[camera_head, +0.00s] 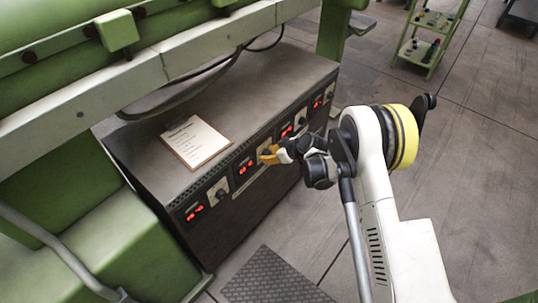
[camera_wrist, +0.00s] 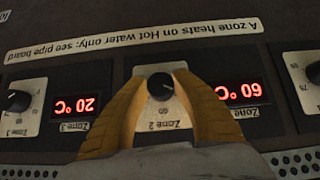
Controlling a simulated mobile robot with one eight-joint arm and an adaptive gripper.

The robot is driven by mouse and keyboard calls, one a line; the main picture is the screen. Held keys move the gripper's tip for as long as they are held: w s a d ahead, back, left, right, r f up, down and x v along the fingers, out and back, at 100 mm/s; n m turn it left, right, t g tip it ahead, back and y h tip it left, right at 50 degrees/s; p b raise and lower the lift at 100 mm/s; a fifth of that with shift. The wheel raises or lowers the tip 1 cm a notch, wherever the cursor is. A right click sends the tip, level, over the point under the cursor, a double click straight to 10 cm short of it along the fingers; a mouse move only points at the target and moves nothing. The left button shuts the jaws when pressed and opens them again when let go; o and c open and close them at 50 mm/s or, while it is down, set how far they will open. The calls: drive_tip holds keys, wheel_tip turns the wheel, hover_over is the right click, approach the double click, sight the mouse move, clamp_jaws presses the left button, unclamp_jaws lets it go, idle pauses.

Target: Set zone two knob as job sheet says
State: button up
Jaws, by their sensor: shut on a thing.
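The zone 2 knob (camera_wrist: 160,86) is black with a pale pointer mark, on a pale plate labelled Zone 2. My gripper (camera_head: 268,155) reaches the cabinet front, its yellow fingers closed on both sides of this knob. The wrist view is upside down. The Zone 2 display (camera_wrist: 240,92) beside the knob glows red and appears to read 60 °C. The dial setting is too small to read. The job sheet (camera_head: 197,141) lies on the cabinet top as a clipboard page; its lines are too small to read.
The zone 3 knob (camera_wrist: 18,100) and its display (camera_wrist: 75,105), about 20 °C, sit to one side; another knob (camera_wrist: 314,72) is on the other. A notice strip (camera_wrist: 135,36) mentions hot water and a pipe board. Green machinery (camera_head: 60,90) overhangs the cabinet (camera_head: 150,165).

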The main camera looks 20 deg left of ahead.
drive_tip(key=shift+w, duration=0.1)
drive_tip(key=m+g+y, duration=0.1)
drive_tip(key=g, duration=0.1)
drive_tip(key=shift+g, duration=0.3)
drive_tip(key=shift+f+m+g+y, duration=0.1)
drive_tip(key=shift+m+g+y, duration=0.5)
drive_tip(key=shift+m+g, duration=0.25)
drive_tip(key=o, duration=1.2)
drive_tip(key=v, duration=1.2)
